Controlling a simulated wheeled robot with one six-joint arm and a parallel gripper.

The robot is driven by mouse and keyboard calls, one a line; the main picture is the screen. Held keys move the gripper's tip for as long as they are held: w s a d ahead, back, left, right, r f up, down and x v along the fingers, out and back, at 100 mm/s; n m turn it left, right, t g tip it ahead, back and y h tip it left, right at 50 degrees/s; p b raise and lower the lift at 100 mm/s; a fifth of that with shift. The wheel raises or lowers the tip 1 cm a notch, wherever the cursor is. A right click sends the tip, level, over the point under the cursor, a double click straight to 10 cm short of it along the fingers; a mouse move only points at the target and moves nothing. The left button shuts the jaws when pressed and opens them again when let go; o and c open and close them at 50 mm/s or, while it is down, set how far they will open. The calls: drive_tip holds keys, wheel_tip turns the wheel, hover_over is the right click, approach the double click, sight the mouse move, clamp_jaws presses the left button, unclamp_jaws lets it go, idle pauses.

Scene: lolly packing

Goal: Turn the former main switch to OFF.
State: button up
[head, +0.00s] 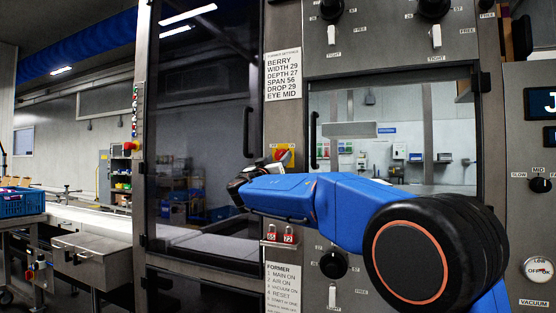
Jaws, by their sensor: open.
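A rotary switch with a yellow plate and a red handle (284,153) is on the steel column in the middle of the head view, and looks like the former main switch. Its lower left part is hidden by my gripper, and I cannot read its setting. My gripper (266,163) is at the end of my blue arm, right at the switch's lower left. It is open. It is small and dark in the view, and I cannot tell whether the fingers are around the handle or only beside it.
Two red padlocks (280,234) hang below the switch. A former instruction label (283,287) is under them, and a settings label (283,73) is above. A glass door (205,120) is left of the column. Black knobs (333,264) sit on the panels. A conveyor (95,218) with a blue crate (22,205) is far left.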

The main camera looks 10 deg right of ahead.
drive_tip(key=shift+w+d+r, duration=0.1)
drive_tip(key=shift+w+d, duration=0.05)
drive_tip(key=shift+w, duration=0.1)
drive_tip(key=c, duration=1)
drive_tip(key=shift+c, duration=0.2)
